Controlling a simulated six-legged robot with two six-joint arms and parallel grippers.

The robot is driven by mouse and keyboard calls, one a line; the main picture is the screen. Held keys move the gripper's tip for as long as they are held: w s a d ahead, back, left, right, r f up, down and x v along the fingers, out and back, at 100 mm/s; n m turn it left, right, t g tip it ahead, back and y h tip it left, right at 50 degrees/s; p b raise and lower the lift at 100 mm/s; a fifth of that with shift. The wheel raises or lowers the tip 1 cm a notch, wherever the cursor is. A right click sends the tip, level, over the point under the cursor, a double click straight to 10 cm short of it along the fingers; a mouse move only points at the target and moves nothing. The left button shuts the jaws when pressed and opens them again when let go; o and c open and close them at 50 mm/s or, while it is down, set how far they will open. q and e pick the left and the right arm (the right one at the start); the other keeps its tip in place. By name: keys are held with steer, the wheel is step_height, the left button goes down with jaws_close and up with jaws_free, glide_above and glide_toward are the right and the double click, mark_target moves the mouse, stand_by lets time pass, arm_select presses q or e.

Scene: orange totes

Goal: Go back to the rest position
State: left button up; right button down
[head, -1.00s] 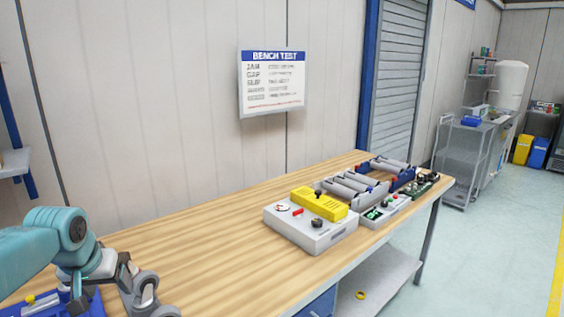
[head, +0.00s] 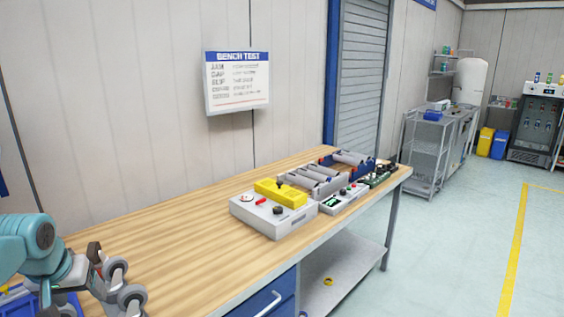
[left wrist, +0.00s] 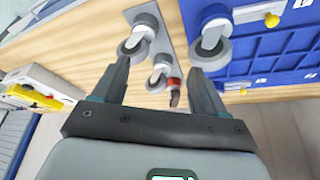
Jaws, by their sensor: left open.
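My teal left arm (head: 28,245) comes in at the lower left of the head view, over the near left end of the wooden bench. The left gripper's fingers are hard to make out there. In the left wrist view my left gripper (left wrist: 160,72) is open, with its two dark fingers well apart. Grey caster wheels (left wrist: 158,68) and a small red-and-dark piece (left wrist: 174,88) show between and beyond the fingers. I see nothing held. My right gripper is in neither current view.
The bench (head: 150,225) carries a grey test box (head: 272,215) with a yellow unit, roller units (head: 318,180), and a blue bin (head: 18,300) near my arm. A BENCH TEST sign (head: 237,80) hangs above. Open floor (head: 440,270) lies to the right.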

arm_select(q)
steer(key=d+f+m+g+h, duration=0.1)
steer(key=d+f+h, duration=0.1)
steer(key=d+f, duration=0.9)
steer(key=d+f+m+h, duration=0.1)
steer(key=d+f+h, duration=0.1)
steer(key=d+f, duration=0.95)
steer(key=s+d+f+g, duration=0.1)
steer(key=s+d+f, duration=0.4)
steer(key=s+f, duration=0.3)
steer(key=s+d+f+g+h, duration=0.1)
steer(key=s+d+f, duration=0.4)
steer(key=s+f, duration=0.4)
steer(key=s, duration=0.3)
steer(key=shift+s+g+h, duration=0.15)
steer(key=shift+g+h, duration=0.15)
steer(key=shift+g, duration=0.1)
steer(key=shift+f, duration=0.1)
steer(key=c, duration=0.6)
steer(key=shift+o, duration=0.2)
steer(key=shift+a, duration=0.15)
